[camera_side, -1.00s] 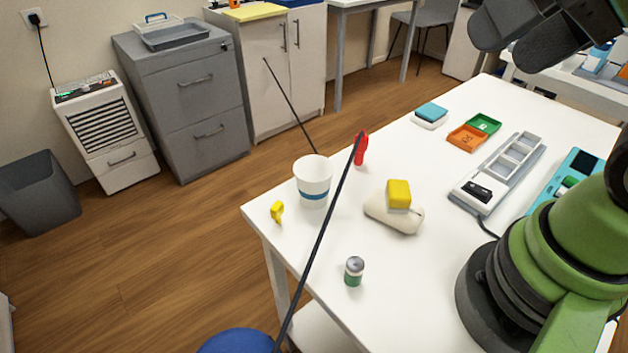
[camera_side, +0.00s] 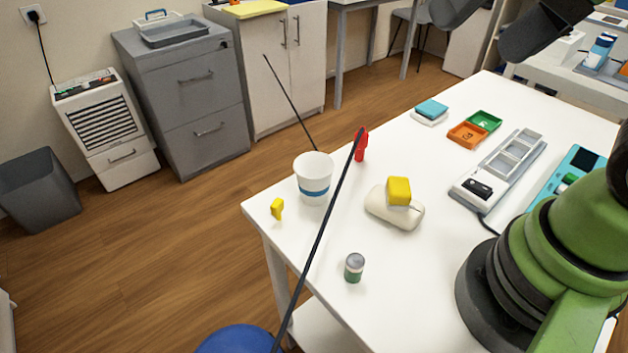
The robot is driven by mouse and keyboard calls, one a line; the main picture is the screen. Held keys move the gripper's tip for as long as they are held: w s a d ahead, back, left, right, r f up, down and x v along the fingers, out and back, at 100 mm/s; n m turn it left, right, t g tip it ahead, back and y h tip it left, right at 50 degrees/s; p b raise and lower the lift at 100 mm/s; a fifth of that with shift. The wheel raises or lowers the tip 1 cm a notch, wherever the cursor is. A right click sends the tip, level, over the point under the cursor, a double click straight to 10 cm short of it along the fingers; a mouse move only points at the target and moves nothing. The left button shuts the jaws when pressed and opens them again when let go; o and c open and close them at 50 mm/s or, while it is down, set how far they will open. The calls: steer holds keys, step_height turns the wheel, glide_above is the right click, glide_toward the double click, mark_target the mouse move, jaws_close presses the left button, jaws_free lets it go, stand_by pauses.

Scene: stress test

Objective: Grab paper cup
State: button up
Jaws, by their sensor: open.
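The paper cup (camera_side: 313,172) is white with a blue band. It stands upright near the far left corner of the white table (camera_side: 420,290). A thin dark rod passes close to its right side in the picture. My gripper (camera_side: 475,30) shows at the top right as two dark, rounded fingers, partly cut off by the frame edge. The fingers are apart with nothing seen between them. They are up and to the right of the cup in the picture, well away from it.
Around the cup are a small yellow item (camera_side: 277,208), a red item (camera_side: 361,146), a pale rounded object (camera_side: 393,210) with a yellow block (camera_side: 398,190) on top, and a small can (camera_side: 354,267). Orange (camera_side: 467,134) and green (camera_side: 485,121) trays lie farther right. The table's front middle is fairly clear.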

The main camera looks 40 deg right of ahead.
steer(key=w+a+f+m+g+h, duration=0.1)
steer(key=w+a+f+m+g, duration=0.15)
steer(key=w, duration=0.55)
steer(key=m+g+h, duration=0.2)
steer(key=m+g, duration=0.1)
steer(key=m, duration=0.1)
glide_toward(314, 166)
steer(key=s+f, duration=0.2)
steer(key=f, duration=0.5)
steer(key=shift+w+a+f, duration=0.25)
steer(key=shift+a, duration=0.15)
steer(key=shift+c, duration=0.2)
steer(key=c, duration=0.9)
